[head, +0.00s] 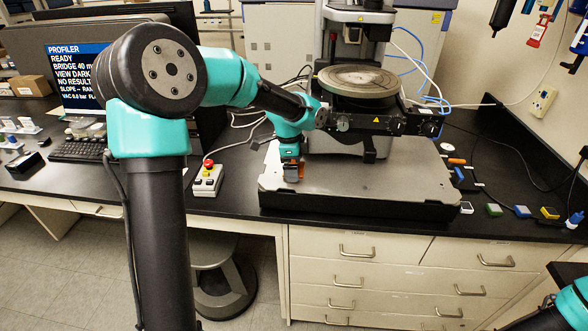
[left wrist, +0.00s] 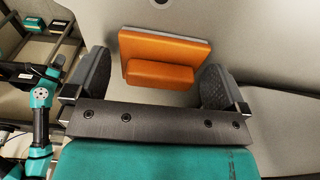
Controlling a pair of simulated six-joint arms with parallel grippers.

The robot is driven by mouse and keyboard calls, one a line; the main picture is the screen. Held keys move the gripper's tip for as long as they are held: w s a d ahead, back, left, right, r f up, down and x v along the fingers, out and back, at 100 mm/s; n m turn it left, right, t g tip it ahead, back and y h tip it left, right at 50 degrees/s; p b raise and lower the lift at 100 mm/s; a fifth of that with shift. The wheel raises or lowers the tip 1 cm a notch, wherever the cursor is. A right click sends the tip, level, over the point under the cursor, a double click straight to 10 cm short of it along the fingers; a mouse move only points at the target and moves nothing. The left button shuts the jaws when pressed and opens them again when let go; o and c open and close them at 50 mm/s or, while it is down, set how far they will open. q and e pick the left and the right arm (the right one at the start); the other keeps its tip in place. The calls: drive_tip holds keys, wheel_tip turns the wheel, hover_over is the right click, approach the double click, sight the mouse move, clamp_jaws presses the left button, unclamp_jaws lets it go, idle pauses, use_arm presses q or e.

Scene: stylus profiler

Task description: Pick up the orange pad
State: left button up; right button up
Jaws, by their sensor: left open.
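The orange pad (left wrist: 160,74) is a flat orange plate with a raised orange block on it, seen in the left wrist view on a pale grey surface. In the head view a small patch of orange (head: 291,173) shows at the front left of the grey instrument base (head: 400,177). My left gripper (left wrist: 155,66) is open, with one dark finger on each side of the pad and a visible gap to the raised block. In the head view the left gripper (head: 291,163) points down and partly hides the pad. My right gripper is not in view.
A round stage (head: 357,80) and the profiler body stand behind the left gripper. A control box with a red button (head: 207,178) stands left of the base. Small coloured pads (head: 522,212) and an orange-handled item (head: 456,161) lie to the right.

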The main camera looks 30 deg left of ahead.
use_arm(q)
drive_tip(key=shift+c, duration=0.2)
drive_tip(key=c, duration=0.8)
drive_tip(key=shift+r, duration=1.7)
drive_tip(key=s+d, duration=0.2)
drive_tip(key=s, duration=0.2)
drive_tip(key=s+d+r, duration=0.1)
drive_tip(key=s+d, duration=0.2)
drive_tip(key=s, duration=0.2)
drive_tip(key=s+d, duration=0.3)
drive_tip(key=s, duration=0.1)
drive_tip(key=shift+s+d+r, duration=0.2)
drive_tip(key=shift+s+r, duration=0.1)
